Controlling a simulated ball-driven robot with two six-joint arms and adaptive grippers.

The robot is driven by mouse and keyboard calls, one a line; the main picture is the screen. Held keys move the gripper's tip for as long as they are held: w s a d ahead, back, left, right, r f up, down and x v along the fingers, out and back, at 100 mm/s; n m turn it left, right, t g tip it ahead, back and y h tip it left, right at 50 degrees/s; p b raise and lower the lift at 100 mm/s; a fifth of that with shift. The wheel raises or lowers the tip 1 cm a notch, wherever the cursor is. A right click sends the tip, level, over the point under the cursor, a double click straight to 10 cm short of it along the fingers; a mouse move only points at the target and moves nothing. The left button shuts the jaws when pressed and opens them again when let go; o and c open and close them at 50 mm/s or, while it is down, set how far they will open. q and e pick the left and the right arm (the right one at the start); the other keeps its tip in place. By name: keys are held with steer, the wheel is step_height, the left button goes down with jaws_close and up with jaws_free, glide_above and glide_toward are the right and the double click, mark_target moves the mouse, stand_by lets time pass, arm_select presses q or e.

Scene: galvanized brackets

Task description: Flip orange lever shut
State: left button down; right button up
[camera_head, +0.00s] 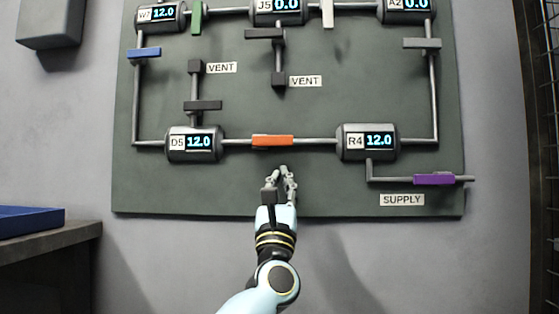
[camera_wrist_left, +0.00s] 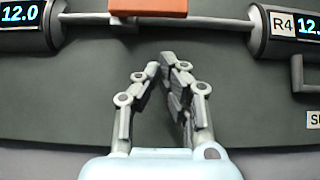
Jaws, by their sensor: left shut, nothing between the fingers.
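The orange lever (camera_head: 272,140) lies level, in line with the grey pipe between the D5 gauge (camera_head: 193,143) and the R4 gauge (camera_head: 367,141). It also shows at the top edge of the left wrist view (camera_wrist_left: 148,7), where its upper part is cut off. My left gripper (camera_head: 284,172) is below the lever in the head view, apart from it. Its fingertips (camera_wrist_left: 161,64) are closed together and empty, pointing up toward the pipe. D5 and R4 both read 12.0. My right gripper is in neither view.
Other levers sit on the dark green panel (camera_head: 300,195): blue (camera_head: 145,53), green (camera_head: 197,16), purple (camera_head: 434,179), white (camera_head: 327,13) and several black or grey. A shelf with a blue tray (camera_head: 30,220) stands at left. The panel around my gripper is clear.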

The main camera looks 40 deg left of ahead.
mark_target(273, 141)
arm_select(q)
step_height(273, 141, up, 3)
steer(key=shift+s+f+p, duration=0.1)
steer(key=shift+s+p, duration=0.05)
steer(key=shift+p, duration=0.15)
steer(key=shift+r, duration=0.4)
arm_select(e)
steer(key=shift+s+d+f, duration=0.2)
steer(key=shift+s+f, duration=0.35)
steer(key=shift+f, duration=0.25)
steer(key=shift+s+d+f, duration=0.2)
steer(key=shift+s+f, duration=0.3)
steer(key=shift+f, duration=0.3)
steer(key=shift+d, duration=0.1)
